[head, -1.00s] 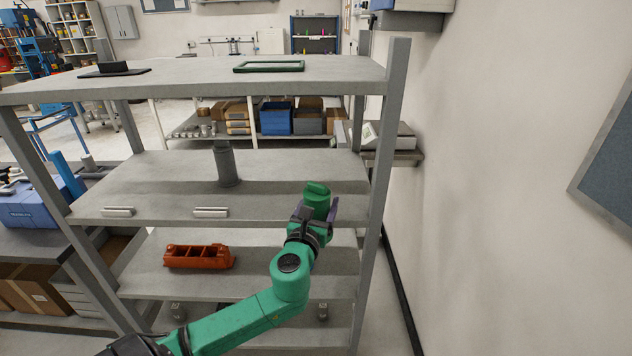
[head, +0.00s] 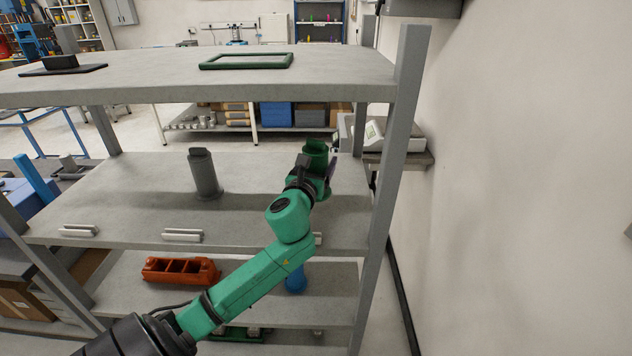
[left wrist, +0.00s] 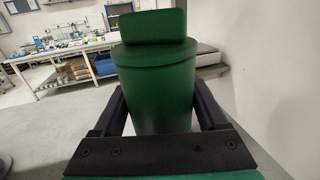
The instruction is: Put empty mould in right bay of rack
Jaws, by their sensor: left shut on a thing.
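The green mould (head: 315,150), a cylinder with a block-shaped top, is in my left gripper (head: 317,172). The jaws are shut around its sides, and it looks upright in the left wrist view (left wrist: 158,80). It is at the right part of the rack's middle shelf (head: 130,200), near the right post (head: 395,190). A similar grey cylinder (head: 205,175) stands in the middle of that shelf. My right gripper is not in view.
Pale label strips (head: 182,235) line the shelf's front edge. The top shelf (head: 150,85) holds a green frame (head: 246,68) and a black plate with a block (head: 62,65). An orange-red mould (head: 180,270) and a blue object (head: 296,279) are lower down. A wall (head: 520,180) is at right.

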